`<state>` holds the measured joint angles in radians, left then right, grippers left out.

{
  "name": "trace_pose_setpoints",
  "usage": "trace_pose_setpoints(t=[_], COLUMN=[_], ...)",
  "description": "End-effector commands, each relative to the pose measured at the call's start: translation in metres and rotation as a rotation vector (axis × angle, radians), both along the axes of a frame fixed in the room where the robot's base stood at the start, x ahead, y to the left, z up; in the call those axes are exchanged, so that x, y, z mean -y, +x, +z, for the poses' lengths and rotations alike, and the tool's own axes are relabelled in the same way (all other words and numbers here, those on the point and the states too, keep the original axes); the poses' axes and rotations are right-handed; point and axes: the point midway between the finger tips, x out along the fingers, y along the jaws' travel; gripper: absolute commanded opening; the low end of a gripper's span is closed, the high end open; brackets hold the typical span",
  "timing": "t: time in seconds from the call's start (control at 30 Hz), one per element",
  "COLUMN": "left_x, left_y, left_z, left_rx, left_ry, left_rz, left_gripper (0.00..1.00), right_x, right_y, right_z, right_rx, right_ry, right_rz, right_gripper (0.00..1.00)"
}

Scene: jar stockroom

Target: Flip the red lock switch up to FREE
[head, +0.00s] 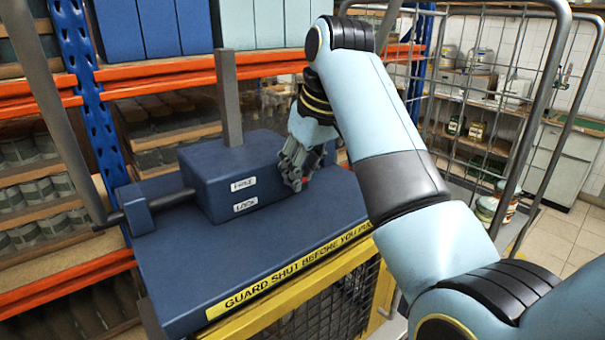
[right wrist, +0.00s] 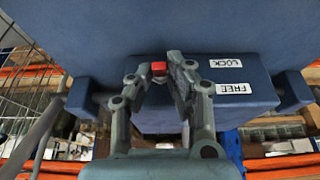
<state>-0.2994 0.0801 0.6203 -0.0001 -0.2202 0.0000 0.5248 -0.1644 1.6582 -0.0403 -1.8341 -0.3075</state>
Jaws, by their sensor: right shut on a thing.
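The red lock switch (head: 305,180) is a small red piece at the right end of the front of the blue box (head: 215,196), mostly hidden by my right gripper (head: 297,178) in the head view. In the right wrist view the red switch (right wrist: 159,68) sits between the fingertips of my right gripper (right wrist: 161,75), which is shut on it. That view is upside down, and the switch is about level with the LOCK label (right wrist: 226,62) rather than the FREE label (right wrist: 233,88). In the head view FREE (head: 243,184) is above LOCK (head: 245,204). My left gripper is not in view.
The box stands on a blue bench top (head: 205,262) with a yellow warning strip (head: 290,270). A grey post (head: 229,100) rises behind the box, and a long grey bar (head: 55,110) slants at left. Orange-beamed racking (head: 165,72) is behind; a wire cage (head: 490,130) is at right.

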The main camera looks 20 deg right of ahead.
Motion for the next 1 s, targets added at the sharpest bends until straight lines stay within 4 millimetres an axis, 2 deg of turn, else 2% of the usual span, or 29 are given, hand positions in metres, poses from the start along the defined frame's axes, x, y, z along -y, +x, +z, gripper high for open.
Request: trace_pose_setpoints(t=[0.6, 0.63, 0.77, 0.8, 1.0], left_x=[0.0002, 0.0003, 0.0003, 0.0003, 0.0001], left_y=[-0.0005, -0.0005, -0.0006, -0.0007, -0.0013], left_z=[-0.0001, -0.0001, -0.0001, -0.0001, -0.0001], left_rx=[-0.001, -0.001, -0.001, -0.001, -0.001], left_ry=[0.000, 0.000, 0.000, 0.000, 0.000], left_rz=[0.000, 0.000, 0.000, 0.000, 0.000], left_gripper=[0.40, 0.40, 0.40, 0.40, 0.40], right_x=[-0.0007, -0.0007, -0.0007, -0.0006, -0.0006], right_y=[0.0019, 0.0019, 0.0018, 0.0018, 0.0016], right_z=[0.0016, 0.0016, 0.0016, 0.0015, 0.0013], right_rx=[-0.039, -0.039, -0.039, -0.040, -0.040], right_ry=[-0.015, -0.015, -0.015, -0.015, -0.015], right_rz=[0.001, 0.001, 0.001, 0.001, 0.001], right_gripper=[0.00, 0.19, 0.36, 0.38, 0.38])
